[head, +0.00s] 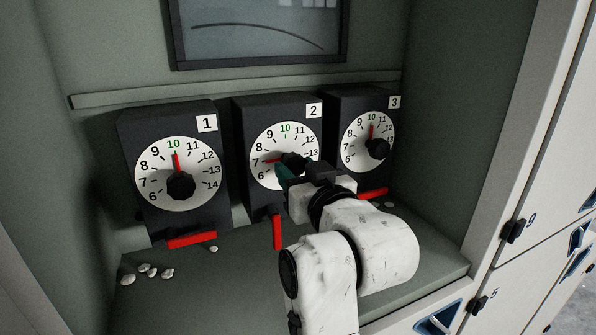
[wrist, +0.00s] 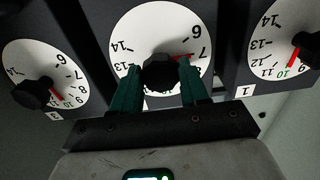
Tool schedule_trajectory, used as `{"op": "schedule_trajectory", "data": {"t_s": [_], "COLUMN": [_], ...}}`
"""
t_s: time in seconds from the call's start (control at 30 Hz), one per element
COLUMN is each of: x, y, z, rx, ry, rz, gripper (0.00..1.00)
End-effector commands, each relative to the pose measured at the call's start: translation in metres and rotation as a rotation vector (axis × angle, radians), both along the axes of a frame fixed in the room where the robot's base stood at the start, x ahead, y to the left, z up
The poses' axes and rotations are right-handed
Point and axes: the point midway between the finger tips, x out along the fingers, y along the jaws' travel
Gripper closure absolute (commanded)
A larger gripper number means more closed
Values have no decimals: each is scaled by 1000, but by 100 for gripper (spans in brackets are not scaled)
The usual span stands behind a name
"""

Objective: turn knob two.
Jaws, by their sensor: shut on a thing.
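Knob two (head: 293,162) is a black knob on a white dial (head: 263,143) in the dark box (head: 248,112) labelled 2, the middle of three. Its red pointer points left, near the 7; the 10 at the top is green. My gripper (head: 285,170) reaches in from the front right and partly hides the knob and the dial's lower right. In the wrist view, which is upside down, the green fingers of my gripper (wrist: 159,70) are shut on the two sides of knob two (wrist: 159,72).
Box 1 (head: 127,150) stands left and box 3 (head: 335,105) right, both pointers near 10. Red levers lie level under boxes 1 (head: 192,240) and 3 (head: 373,193); box 2's lever (head: 277,232) hangs down. Several pale pebbles (head: 144,268) lie at left on the shelf.

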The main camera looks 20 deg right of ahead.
Motion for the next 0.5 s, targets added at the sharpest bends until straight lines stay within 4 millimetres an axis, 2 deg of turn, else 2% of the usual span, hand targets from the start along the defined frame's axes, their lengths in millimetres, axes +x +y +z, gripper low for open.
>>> {"op": "schedule_trajectory", "data": {"t_s": [0.03, 0.17, 0.5], "x": [0, 0, 0], "y": [0, 0, 0], "z": [0, 0, -1], "rx": [0, 0, 54], "ry": [0, 0, 0], "rz": [0, 0, 1], "gripper": [74, 86, 86]}}
